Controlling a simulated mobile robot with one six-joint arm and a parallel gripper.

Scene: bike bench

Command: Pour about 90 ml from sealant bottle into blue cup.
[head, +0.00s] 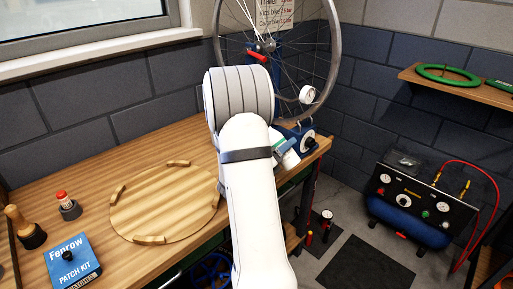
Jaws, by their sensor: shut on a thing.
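My white arm rises through the middle of the head view and hides part of the bench behind it. My gripper does not show; it seems to be behind the arm. I cannot make out the blue cup anywhere. No liquid shows.
A round wooden board (165,205) with raised rim pieces lies on the bench (110,160). Left of it are a red-capped container (66,203), a blue patch kit box (72,262) and a wooden-handled tool (22,225). A wheel (334,60) stands behind my arm.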

